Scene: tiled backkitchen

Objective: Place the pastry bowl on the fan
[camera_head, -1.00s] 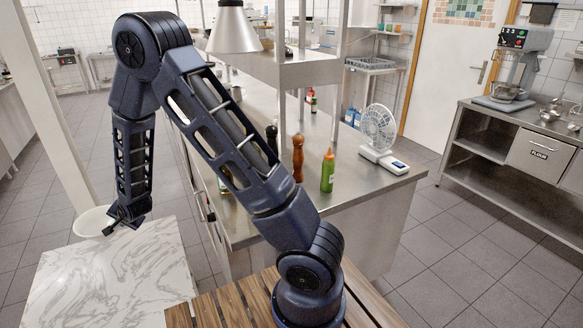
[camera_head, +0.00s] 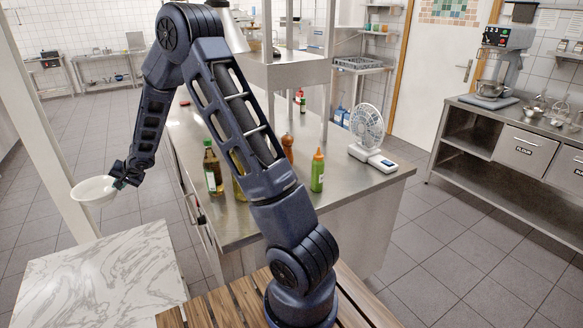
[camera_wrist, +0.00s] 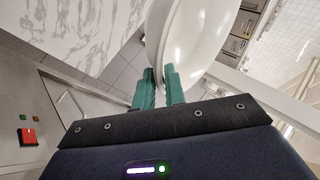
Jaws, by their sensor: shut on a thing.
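The white pastry bowl (camera_head: 94,190) is in the air at the left of the head view, above and beyond the marble table. My gripper (camera_head: 122,180) is shut on the bowl's right rim. In the wrist view the two green fingers of my gripper (camera_wrist: 160,78) pinch the edge of the bowl (camera_wrist: 190,35). The white fan (camera_head: 367,128) stands upright on the steel counter at the right of the head view, with a flat base reaching toward the front. The bowl is far from the fan.
The marble table (camera_head: 95,280) is bare.

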